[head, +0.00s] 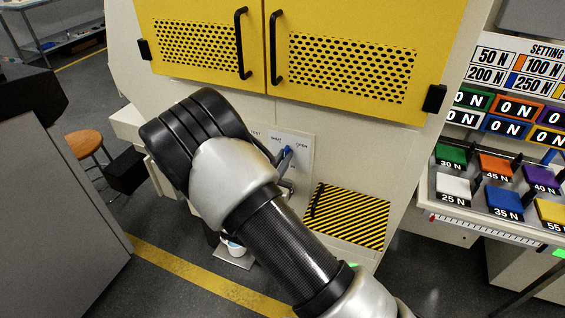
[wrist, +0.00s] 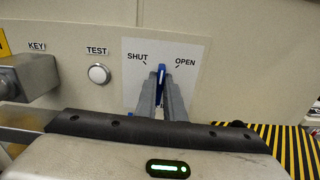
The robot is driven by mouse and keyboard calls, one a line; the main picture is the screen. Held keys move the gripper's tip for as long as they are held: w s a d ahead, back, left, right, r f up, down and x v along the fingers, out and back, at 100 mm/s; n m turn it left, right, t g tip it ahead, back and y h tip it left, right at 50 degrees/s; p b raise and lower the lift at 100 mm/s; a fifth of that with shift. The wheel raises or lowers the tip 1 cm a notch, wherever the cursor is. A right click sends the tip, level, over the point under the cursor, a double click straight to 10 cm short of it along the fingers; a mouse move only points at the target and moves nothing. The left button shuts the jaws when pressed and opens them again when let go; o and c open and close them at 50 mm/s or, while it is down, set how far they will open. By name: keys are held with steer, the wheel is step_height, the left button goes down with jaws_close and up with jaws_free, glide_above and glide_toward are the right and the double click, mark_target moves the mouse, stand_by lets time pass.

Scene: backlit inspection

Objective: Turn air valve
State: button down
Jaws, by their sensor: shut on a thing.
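The air valve's blue handle (wrist: 161,71) stands on a white plate marked SHUT and OPEN (wrist: 193,48). It points upward, between the two words. My gripper (wrist: 160,82) is shut on the blue handle, with a finger on each side of it. In the head view my gripper (head: 286,155) reaches the plate (head: 304,150) from the left, and a bit of blue handle (head: 287,149) shows there. The lower part of the valve is hidden behind the fingers.
Left of the valve are a TEST button (wrist: 99,73) and a KEY fixture (wrist: 30,76). A black-and-yellow striped surface (head: 345,214) lies below right. Yellow perforated doors (head: 345,65) with black handles are above. A rack of labelled weights (head: 497,167) stands at right.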

steer(key=shift+s+d+f+m+b, duration=0.1)
steer(key=shift+f+m+b, duration=0.05)
steer(key=shift+m+b, duration=1.7)
steer(key=shift+d+f+m+b, duration=0.1)
steer(key=shift+m+b, duration=1.25)
steer(key=shift+m, duration=1)
steer(key=c, duration=1.9)
jaws_free()
steer(key=shift+r, duration=0.1)
steer(key=shift+o, duration=0.2)
steer(key=p+v, duration=0.1)
steer(key=v, duration=1.6)
steer(key=shift+s+p, duration=0.2)
steer(key=shift+p, duration=0.1)
